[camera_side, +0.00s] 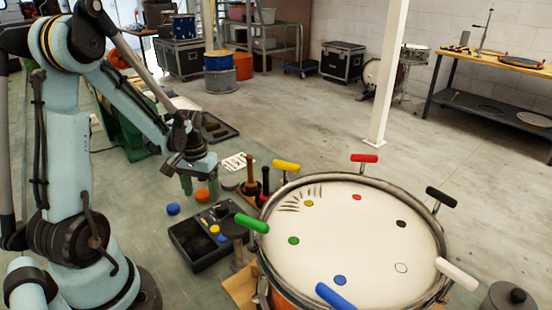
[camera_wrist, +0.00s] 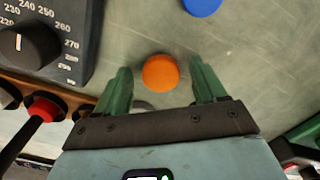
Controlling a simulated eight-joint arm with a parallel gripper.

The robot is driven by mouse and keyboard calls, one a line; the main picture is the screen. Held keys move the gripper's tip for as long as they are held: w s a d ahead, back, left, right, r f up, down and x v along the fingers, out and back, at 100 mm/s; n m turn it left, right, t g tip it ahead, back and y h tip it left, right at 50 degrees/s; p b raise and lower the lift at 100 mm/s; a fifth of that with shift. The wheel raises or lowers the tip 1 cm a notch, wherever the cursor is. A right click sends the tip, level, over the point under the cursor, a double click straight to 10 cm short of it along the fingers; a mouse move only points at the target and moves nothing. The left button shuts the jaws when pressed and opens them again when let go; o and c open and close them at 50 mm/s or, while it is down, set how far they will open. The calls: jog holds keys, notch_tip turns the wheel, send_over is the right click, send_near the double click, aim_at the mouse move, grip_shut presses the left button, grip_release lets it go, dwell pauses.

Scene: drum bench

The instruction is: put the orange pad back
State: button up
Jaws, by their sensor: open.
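The round orange pad (camera_side: 202,195) lies on the grey-green bench surface, below my gripper. In the wrist view the orange pad (camera_wrist: 160,72) shows between my two green fingers, with a gap on each side. My gripper (camera_side: 199,186) is open and points down over the pad; in the wrist view its fingertips (camera_wrist: 162,78) stand apart around the pad. I cannot tell exactly how high the fingertips are above the bench.
A blue pad (camera_side: 173,209) lies nearby, left of the orange one. A dark box (camera_side: 188,243) with yellow and blue pieces stands in front. The drum (camera_side: 350,245), with coloured handles and dots, is at right. A dial unit (camera_wrist: 60,45) shows in the wrist view.

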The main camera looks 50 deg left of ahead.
aim_at(202, 194)
notch_tip(202, 194, up, 12)
jog(key=f, duration=0.1)
jog(key=d+r+m+t, duration=0.1)
jog(key=d+m+t, duration=0.2)
jog(key=d, duration=0.6)
jog(key=w+d+r+m+t, duration=0.1)
jog(key=d+m+t, duration=0.2)
jog(key=d, duration=0.7)
jog(key=shift+w+d+r+m+t, duration=0.15)
jog(key=shift+w+r+m+t, duration=0.1)
jog(key=shift+m+t, duration=0.25)
